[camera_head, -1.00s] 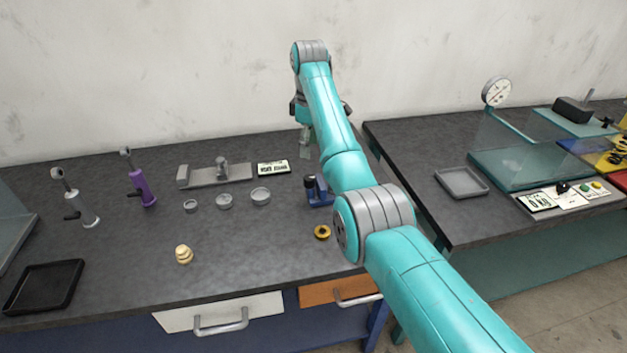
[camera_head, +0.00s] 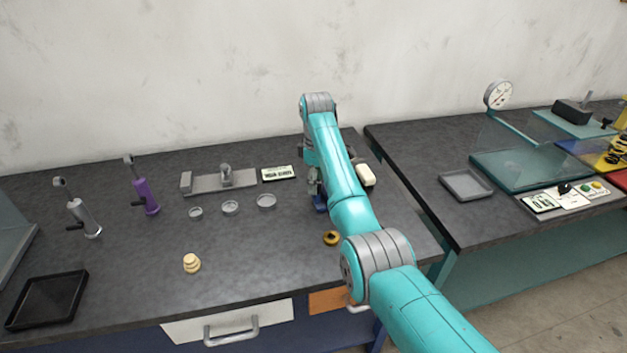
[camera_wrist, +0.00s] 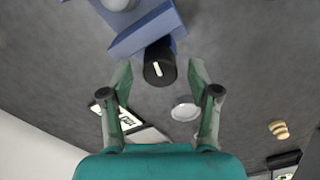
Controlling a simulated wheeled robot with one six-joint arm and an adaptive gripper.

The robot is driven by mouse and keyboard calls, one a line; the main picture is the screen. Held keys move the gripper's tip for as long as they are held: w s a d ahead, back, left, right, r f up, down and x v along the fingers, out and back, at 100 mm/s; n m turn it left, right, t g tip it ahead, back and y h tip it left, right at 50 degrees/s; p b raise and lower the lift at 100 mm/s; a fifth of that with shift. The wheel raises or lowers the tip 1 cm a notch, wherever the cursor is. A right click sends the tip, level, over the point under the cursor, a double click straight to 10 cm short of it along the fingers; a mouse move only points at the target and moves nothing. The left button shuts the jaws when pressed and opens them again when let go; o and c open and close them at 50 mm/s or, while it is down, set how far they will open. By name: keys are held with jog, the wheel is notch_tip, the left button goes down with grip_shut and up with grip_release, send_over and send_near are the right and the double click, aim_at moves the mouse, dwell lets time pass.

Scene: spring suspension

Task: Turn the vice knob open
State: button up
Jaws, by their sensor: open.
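The blue vice (camera_wrist: 145,35) is at the top of the wrist view, with a black knob (camera_wrist: 159,66) bearing a white mark on its end. In the head view only a small blue part of the vice (camera_head: 320,203) shows beneath my arm, and the knob is hidden there. My gripper (camera_wrist: 160,78) is open. In the wrist view its two fingertips flank the knob, one on each side, with visible gaps between. I cannot tell how far the fingertips reach along the knob. My gripper (camera_head: 315,178) is partly hidden by my arm in the head view.
A yellow-black ring (camera_head: 331,238) lies near the vice. A grey fixture (camera_head: 220,181), a label (camera_head: 279,173) and small round dishes (camera_head: 230,207) are to its left.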

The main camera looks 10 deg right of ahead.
jog(key=c, duration=1.2)
jog(key=shift+o, duration=0.2)
jog(key=shift+n, duration=1.6)
jog(key=o, duration=1.2)
jog(key=shift+c, duration=0.2)
jog(key=shift+m, duration=0.3)
